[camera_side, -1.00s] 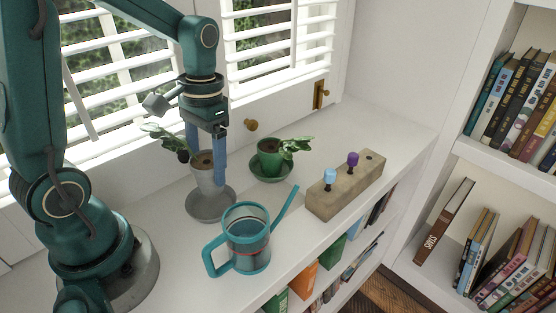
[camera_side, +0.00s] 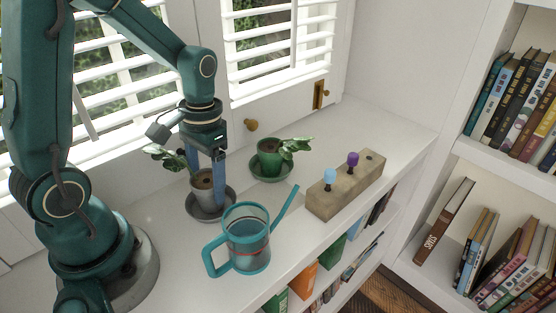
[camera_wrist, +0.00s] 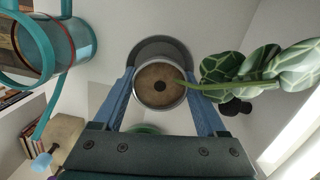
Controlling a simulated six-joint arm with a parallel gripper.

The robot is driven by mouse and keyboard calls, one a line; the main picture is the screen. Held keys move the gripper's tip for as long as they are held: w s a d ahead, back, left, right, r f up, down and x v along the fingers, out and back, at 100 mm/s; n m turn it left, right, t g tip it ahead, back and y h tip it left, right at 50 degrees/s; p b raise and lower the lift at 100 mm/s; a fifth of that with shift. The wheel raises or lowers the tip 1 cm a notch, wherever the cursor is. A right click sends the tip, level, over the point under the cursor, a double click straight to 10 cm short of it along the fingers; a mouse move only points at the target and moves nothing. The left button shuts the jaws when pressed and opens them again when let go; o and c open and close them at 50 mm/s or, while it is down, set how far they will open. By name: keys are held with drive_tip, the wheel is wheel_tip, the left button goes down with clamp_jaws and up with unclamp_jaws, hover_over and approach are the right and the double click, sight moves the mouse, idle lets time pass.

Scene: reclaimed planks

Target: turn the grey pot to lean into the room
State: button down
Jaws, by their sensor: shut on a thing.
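The grey pot (camera_side: 203,197) holds soil and a leafy plant (camera_side: 167,157) that leans left, toward the window side, in the side view. The pot is at its grey saucer (camera_side: 229,209) and looks upright; its exact contact with the saucer is partly hidden. My gripper (camera_side: 206,183) is shut on the pot, with one blue finger on each side. In the wrist view the pot (camera_wrist: 160,103) sits between both fingers, over the saucer (camera_wrist: 160,46). There the plant's patterned leaves (camera_wrist: 245,72) stretch to the right.
A teal watering can (camera_side: 247,243) stands close in front, its spout pointing right. A green pot (camera_side: 269,159) with a plant leaning right sits behind. A wooden block (camera_side: 344,191) with blue- and purple-topped tools stands to the right. The shutters (camera_side: 275,40) are close behind.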

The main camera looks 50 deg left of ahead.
unclamp_jaws()
drive_tip(key=r, duration=0.5)
drive_tip(key=shift+w, duration=0.35)
drive_tip(key=r+t, duration=0.1)
drive_tip(key=d+r, duration=0.1)
drive_tip(key=r, duration=0.1)
drive_tip(key=d+r+m+t, duration=0.1)
drive_tip(key=shift+s+d+r+t+y, duration=0.25)
drive_tip(key=shift+s+r+t+y, duration=0.05)
drive_tip(key=shift+s, duration=0.1)
drive_tip(key=s+d+r+t, duration=0.2)
drive_tip(key=s+d+t, duration=0.1)
drive_tip(key=s+t, duration=0.1)
drive_tip(key=shift+s+d+m, duration=0.25)
drive_tip(key=shift+d+m, duration=0.1)
drive_tip(key=shift+m, duration=0.05)
